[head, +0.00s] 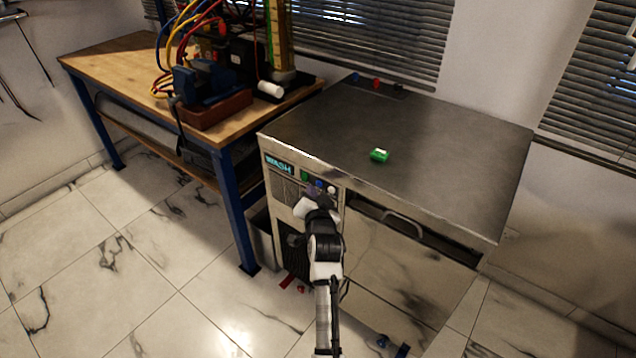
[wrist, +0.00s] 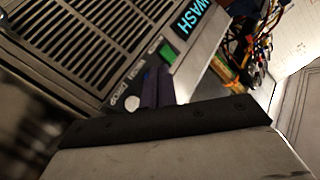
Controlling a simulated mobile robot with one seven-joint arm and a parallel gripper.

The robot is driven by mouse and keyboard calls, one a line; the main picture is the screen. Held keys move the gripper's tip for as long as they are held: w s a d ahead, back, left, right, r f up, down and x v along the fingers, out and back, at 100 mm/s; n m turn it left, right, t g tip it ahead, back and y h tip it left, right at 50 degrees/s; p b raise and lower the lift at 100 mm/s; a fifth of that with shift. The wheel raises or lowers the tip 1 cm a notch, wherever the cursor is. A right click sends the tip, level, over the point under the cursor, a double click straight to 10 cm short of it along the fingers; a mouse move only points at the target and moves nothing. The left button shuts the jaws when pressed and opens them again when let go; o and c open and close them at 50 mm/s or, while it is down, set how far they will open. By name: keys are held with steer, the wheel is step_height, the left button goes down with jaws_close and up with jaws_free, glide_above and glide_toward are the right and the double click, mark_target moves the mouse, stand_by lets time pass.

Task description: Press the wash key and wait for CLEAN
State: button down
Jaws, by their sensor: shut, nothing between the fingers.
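The steel washing machine (head: 420,145) has a lit display (head: 279,164) reading WASH on its front; the display also shows in the wrist view (wrist: 194,14). Below it is a row of keys: a green key (head: 305,175), a blue key (head: 318,183) and a white key (head: 331,189). In the wrist view the green key (wrist: 168,52) and the white key (wrist: 132,103) show on either side of my fingertips. My gripper (wrist: 157,87) is shut and empty, with its tips at the panel between these keys. The tips largely hide the blue key there; I cannot tell whether they touch it.
A small green block (head: 379,155) lies on the machine's top. A handle (head: 404,222) sticks out at the front right. A wooden workbench (head: 110,60) with cables and a blue vise (head: 205,82) stands at left. Small coloured items lie on the floor near the machine.

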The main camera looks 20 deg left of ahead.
steer(key=shift+s+a+p, duration=0.3)
steer(key=shift+s+p, duration=0.2)
steer(key=shift+s, duration=0.3)
steer(key=shift+s+a+p, duration=0.25)
steer(key=shift+s+p, duration=0.2)
steer(key=shift+s, duration=0.35)
steer(key=shift+s+a+p, duration=0.3)
steer(key=shift+s+p, duration=0.2)
steer(key=shift+s, duration=0.3)
